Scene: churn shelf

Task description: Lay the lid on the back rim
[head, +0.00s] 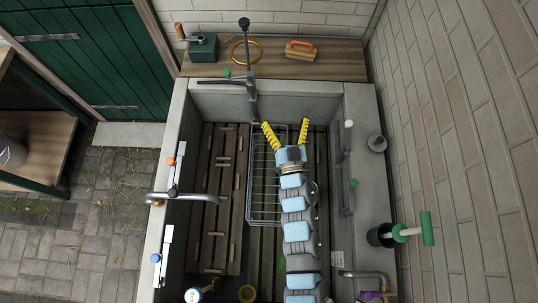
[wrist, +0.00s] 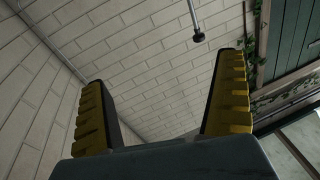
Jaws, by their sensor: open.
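My gripper (head: 286,132) is open and empty, with yellow ridged fingers spread wide, above the inside of the grey stone trough near its back end. In the wrist view my gripper (wrist: 162,105) has nothing between its fingers, only pale brick wall behind. The trough's back rim (head: 300,88) runs below the wooden shelf, beyond my fingertips. I cannot pick out a lid for certain in either view. My arm hides part of the trough's middle and front.
The back shelf (head: 340,68) holds a green box (head: 203,48), a brass-coloured ring (head: 236,56) and a brush (head: 300,50). A tall tap (head: 251,88) rises at the back rim. A wire rack (head: 262,205) and wooden slats (head: 208,228) lie in the trough.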

